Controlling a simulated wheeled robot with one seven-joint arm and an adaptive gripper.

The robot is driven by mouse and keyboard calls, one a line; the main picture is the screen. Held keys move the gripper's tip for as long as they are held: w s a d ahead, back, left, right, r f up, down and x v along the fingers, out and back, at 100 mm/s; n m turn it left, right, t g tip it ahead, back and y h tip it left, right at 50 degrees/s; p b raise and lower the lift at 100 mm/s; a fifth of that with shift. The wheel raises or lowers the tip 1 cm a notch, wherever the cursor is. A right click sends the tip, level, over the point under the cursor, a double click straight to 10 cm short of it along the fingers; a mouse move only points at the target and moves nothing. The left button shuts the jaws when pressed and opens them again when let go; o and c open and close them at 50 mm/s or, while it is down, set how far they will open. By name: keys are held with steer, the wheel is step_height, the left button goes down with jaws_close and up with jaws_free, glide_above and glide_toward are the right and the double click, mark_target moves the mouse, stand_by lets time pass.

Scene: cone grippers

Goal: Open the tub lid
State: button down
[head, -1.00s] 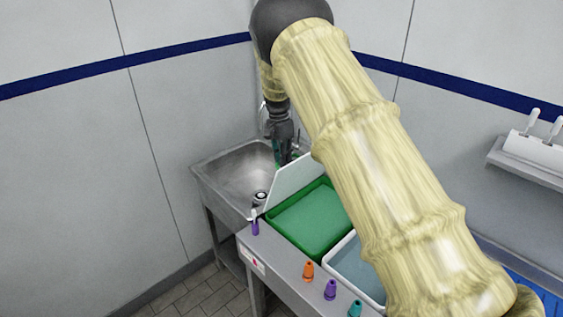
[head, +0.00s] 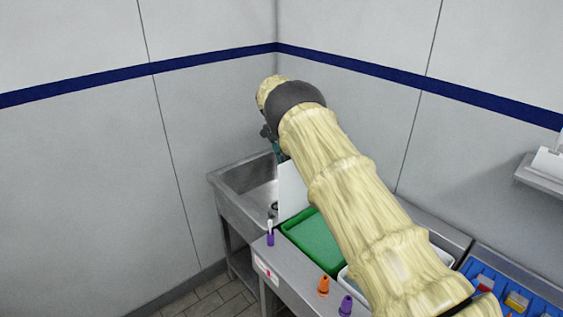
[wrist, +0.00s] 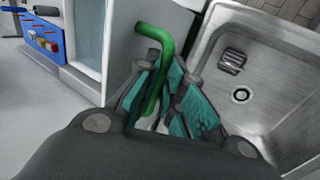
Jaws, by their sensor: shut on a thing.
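The green tub (head: 312,240) is set in the steel counter, and its green inside shows. Its white lid (head: 291,190) stands raised along the tub's sink side, partly hidden behind my arm. In the wrist view a bent green handle (wrist: 165,36) runs down between the teal fingers of my gripper (wrist: 163,82). My gripper is shut on this handle. In the head view only a little of the teal gripper (head: 277,148) shows past my arm, above the lid. Where the handle joins the lid is hidden.
A purple bottle (head: 270,238), an orange bottle (head: 323,286) and another purple one (head: 346,305) stand along the counter's front. Blue bins (head: 490,290) are at right. Walls close off the back.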

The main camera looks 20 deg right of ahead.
steer(key=shift+w+a+f, duration=0.15)
steer(key=shift+a+f, duration=0.05)
steer(key=shift+f, duration=0.4)
steer(key=c, duration=1.7)
jaws_free()
steer(key=shift+o, duration=0.9)
steer(key=shift+w, duration=0.35)
step_height(320, 180, up, 10)
steer(key=shift+s+d+r, duration=0.1)
steer(key=shift+r, duration=0.05)
